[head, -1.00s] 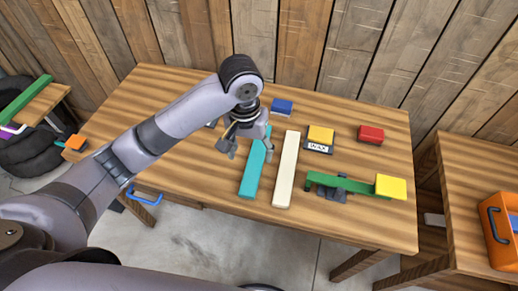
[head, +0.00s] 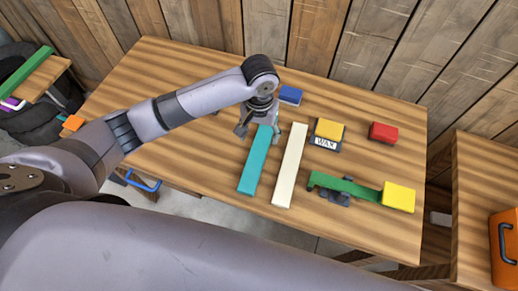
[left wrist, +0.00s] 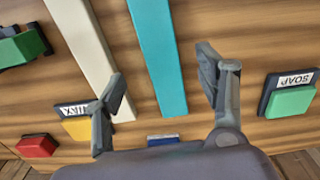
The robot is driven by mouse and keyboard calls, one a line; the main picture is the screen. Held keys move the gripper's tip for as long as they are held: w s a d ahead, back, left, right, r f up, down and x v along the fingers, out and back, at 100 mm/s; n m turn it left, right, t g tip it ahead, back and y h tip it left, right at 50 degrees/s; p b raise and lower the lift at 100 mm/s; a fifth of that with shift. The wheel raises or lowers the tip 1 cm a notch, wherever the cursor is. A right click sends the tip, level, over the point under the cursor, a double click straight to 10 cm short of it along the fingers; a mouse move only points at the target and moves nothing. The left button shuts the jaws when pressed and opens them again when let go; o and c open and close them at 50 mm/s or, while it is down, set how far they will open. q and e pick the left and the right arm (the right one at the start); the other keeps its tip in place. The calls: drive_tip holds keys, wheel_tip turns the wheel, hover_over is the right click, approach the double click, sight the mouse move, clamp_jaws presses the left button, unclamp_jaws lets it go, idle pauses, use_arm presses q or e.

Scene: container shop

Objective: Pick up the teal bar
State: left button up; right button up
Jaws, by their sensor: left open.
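The teal bar (head: 258,165) lies flat on the wooden table, left of the cream bar (head: 289,165). My left gripper (head: 258,132) is open at the far end of the teal bar, with a finger to either side of it. In the left wrist view the teal bar (left wrist: 157,55) runs between the two spread fingers of the left gripper (left wrist: 162,75), and nothing is gripped. The cream bar (left wrist: 82,40) lies beside it there. Whether the fingers are down at the bar's height is hard to tell. My right gripper is not in view.
On the table (head: 180,75) are a blue block (head: 291,94), a yellow block on a WAX-labelled base (head: 328,130), a red block (head: 383,133) and a green bar with a yellow block (head: 398,197). A green block by a SOAP label (left wrist: 291,101) shows in the wrist view. A plank wall stands behind.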

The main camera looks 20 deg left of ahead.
sight(260, 148)
use_arm(q)
wheel_tip(260, 148, down, 2)
drive_tip(key=shift+f, duration=0.15)
drive_tip(key=shift+f+p, duration=0.3)
drive_tip(key=shift+f, duration=0.05)
wheel_tip(260, 148, down, 4)
drive_tip(key=shift+r+p, duration=0.2)
drive_tip(key=shift+p, duration=0.15)
drive_tip(key=shift+f, duration=0.35)
drive_tip(key=c, duration=1.4)
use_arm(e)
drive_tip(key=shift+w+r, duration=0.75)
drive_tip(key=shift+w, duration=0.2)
